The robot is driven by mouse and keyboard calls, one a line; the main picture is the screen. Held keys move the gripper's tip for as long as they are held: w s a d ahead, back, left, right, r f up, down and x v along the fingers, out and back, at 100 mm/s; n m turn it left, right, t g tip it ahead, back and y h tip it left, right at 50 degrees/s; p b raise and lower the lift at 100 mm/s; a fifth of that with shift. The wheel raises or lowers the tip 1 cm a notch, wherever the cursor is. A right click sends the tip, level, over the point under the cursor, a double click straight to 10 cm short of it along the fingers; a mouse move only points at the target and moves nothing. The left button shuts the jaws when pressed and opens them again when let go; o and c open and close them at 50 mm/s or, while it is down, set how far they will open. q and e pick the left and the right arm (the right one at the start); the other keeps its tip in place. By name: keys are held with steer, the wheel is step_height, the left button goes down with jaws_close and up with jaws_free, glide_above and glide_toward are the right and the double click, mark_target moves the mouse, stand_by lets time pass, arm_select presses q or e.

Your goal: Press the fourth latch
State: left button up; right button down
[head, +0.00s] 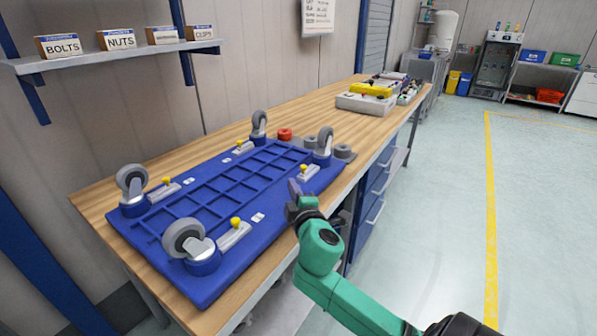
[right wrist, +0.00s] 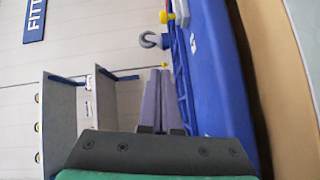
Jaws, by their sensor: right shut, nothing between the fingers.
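A blue base plate (head: 272,218) with a raised grid lies on the wooden bench. It carries several grey latches with yellow knobs: near left (head: 162,193), near front (head: 234,237), far back (head: 244,148) and far right (head: 309,174). The frames do not mark which one is fourth. My right gripper (head: 293,187) is shut and empty at the plate's right edge, just in front of the far-right latch and apart from it. In the right wrist view its fingers (right wrist: 156,98) are together beside the blue plate (right wrist: 215,70), with a yellow knob (right wrist: 167,17) beyond. My left gripper is not in view.
Caster wheels (head: 184,239) stand upright at the plate's corners, one close behind the far-right latch (head: 325,142). A red wheel part (head: 285,134) and grey ones (head: 343,151) lie on the bench behind. A bin shelf (head: 130,57) hangs on the wall.

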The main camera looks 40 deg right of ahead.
mark_target(302, 167)
steer(key=x, duration=0.7)
steer(key=shift+w+d+r+p, duration=0.2)
steer(key=shift+w+p, duration=0.1)
steer(key=d, duration=0.2)
steer(key=d+f, duration=0.1)
steer(key=shift+s+d, duration=0.25)
steer(key=shift+s, duration=0.1)
steer(key=shift+s+d, duration=0.1)
steer(key=shift+d, duration=0.05)
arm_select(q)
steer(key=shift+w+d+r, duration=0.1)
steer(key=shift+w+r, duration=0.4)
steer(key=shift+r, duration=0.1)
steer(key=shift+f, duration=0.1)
arm_select(e)
steer(key=shift+w+d+f, duration=0.1)
steer(key=shift+w+d, duration=0.1)
steer(key=shift+d, duration=0.3)
steer(key=shift+w+d, duration=0.2)
steer(key=shift+d, duration=0.35)
